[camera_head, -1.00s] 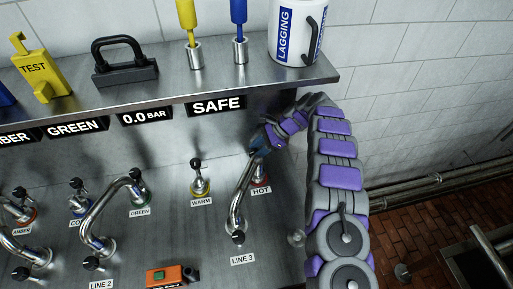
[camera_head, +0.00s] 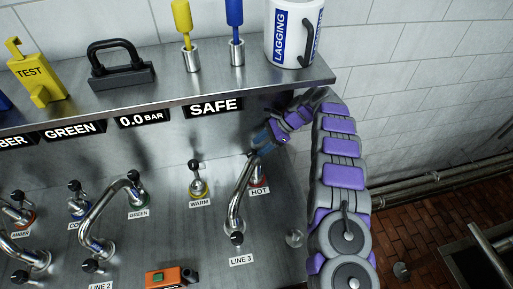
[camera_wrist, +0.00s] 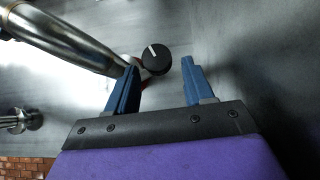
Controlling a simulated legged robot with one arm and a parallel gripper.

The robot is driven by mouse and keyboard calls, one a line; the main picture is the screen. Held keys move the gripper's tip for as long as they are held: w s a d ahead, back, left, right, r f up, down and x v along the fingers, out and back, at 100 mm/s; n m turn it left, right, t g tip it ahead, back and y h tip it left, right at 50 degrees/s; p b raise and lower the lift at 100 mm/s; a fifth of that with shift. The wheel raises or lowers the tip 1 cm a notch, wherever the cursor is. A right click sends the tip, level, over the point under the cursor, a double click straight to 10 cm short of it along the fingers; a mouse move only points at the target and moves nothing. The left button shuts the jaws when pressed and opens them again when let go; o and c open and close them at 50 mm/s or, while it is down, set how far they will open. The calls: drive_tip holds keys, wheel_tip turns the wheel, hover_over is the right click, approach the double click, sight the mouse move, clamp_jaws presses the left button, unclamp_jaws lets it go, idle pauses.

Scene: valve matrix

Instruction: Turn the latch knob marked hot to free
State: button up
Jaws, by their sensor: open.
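The hot latch knob shows in the wrist view as a black round cap (camera_wrist: 156,60) with a white mark, over a reddish base. In the head view, its red base (camera_head: 259,180) and HOT label (camera_head: 259,191) show behind the LINE 3 pipe; the knob's top is largely hidden by the pipe and my gripper. My gripper (camera_wrist: 160,80) is open, its two blue fingers pointing toward the knob. The knob appears between and just beyond the fingertips, closer to the left one. I cannot tell whether either finger touches it. In the head view, my gripper (camera_head: 258,142) reaches in from the right.
The bent metal LINE 3 pipe (camera_head: 240,192) runs close beside the knob and the left finger. The WARM knob (camera_head: 197,180) stands to the left. A shelf (camera_head: 300,82) with a LAGGING mug (camera_head: 285,35) overhangs the arm. An orange device (camera_head: 168,278) lies at the front.

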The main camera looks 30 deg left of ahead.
sight(251, 152)
drive_tip(key=p+v, duration=0.1)
drive_tip(key=v, duration=0.8)
drive_tip(key=shift+w+d, duration=0.1)
drive_tip(key=shift+f, duration=0.1)
drive_tip(key=s+d+f+m+t+h+b, duration=0.2)
drive_tip(key=d+f+m+t+b, duration=0.15)
drive_tip(key=f+b, duration=0.3)
drive_tip(key=shift+t+h, duration=0.25)
drive_tip(key=shift+h, duration=0.05)
drive_tip(key=s+a, duration=0.1)
drive_tip(key=a, duration=0.2)
drive_tip(key=s+a+b, duration=0.1)
drive_tip(key=s+a, duration=0.1)
drive_tip(key=a, duration=0.2)
drive_tip(key=s+a+b, duration=0.1)
drive_tip(key=s+a, duration=0.1)
drive_tip(key=a, duration=0.1)
drive_tip(key=shift+a+f, duration=0.2)
drive_tip(key=shift+f, duration=0.15)
drive_tip(key=shift+a+f+b, duration=0.2)
drive_tip(key=shift+f+b, duration=0.2)
drive_tip(key=shift+f, duration=0.1)
